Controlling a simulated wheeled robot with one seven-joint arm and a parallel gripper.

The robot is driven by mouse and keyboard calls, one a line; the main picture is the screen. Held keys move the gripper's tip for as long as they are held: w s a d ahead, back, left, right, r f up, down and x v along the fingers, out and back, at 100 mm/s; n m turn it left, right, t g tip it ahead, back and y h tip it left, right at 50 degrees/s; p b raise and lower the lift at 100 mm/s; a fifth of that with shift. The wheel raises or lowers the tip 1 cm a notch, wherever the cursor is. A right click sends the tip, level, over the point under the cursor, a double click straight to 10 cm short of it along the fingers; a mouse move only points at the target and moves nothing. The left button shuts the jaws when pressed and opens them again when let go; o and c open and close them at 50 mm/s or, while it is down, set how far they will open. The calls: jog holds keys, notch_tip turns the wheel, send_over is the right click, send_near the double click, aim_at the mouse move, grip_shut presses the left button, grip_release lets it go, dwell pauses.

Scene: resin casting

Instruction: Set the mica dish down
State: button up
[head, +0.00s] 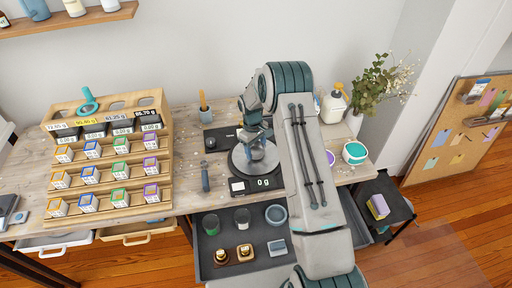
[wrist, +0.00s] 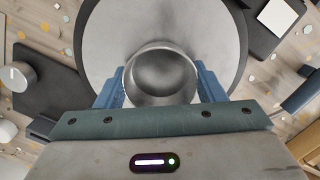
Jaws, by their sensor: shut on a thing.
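A round grey metal dish, which I take to be the mica dish (wrist: 162,72), sits between the two blue fingers of my gripper (wrist: 160,84) in the wrist view. The fingers are shut on its sides, and its inside looks empty. Under it is the round grey plate of a scale (wrist: 112,45). In the head view my gripper (head: 257,150) is over the scale (head: 268,184), whose display reads 0 g. The dish is mostly hidden there by my gripper, and I cannot tell whether it touches the plate.
A wooden rack (head: 110,190) of small boxes stands at the left. A dark-handled tool (head: 205,178) lies left of the scale. An open drawer (head: 240,268) with cups and small containers is below the table's front edge.

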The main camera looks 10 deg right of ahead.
jog(key=shift+f, duration=0.25)
jog(key=shift+f, duration=0.1)
jog(key=shift+f+b, duration=0.15)
jog(key=shift+b, duration=0.15)
jog(key=o, duration=1)
